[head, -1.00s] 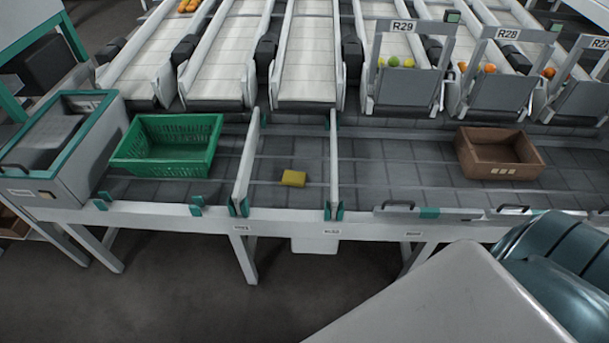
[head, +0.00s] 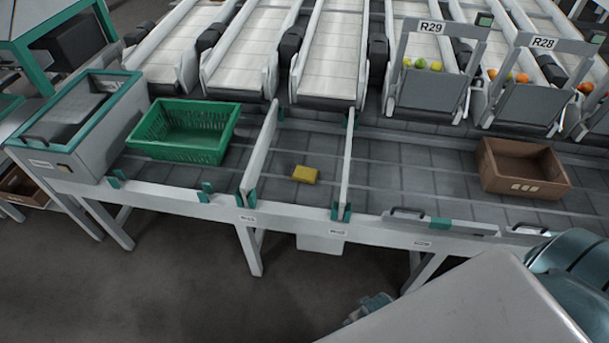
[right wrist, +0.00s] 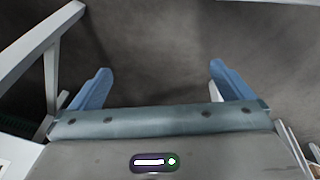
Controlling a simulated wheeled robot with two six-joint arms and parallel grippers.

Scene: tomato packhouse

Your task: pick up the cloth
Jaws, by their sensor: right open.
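The cloth appears to be the small yellow folded piece (head: 305,174) lying flat on the grey sorting bench, between two white dividers. My right gripper (right wrist: 160,74) shows in the right wrist view with its two blue fingers wide apart and nothing between them, over the dark floor. In the head view, part of my right gripper (head: 370,306) shows at the bottom, in front of and below the bench edge, well apart from the cloth. The rest of it is hidden behind my arm. My left gripper is not in view.
A green crate (head: 183,148) stands left of the dividers, and a brown box (head: 525,185) stands to the right. The left divider (head: 259,152) and right divider (head: 346,165) flank the cloth. The bench's front rail (head: 300,222) has handles at right. Conveyor lanes run behind.

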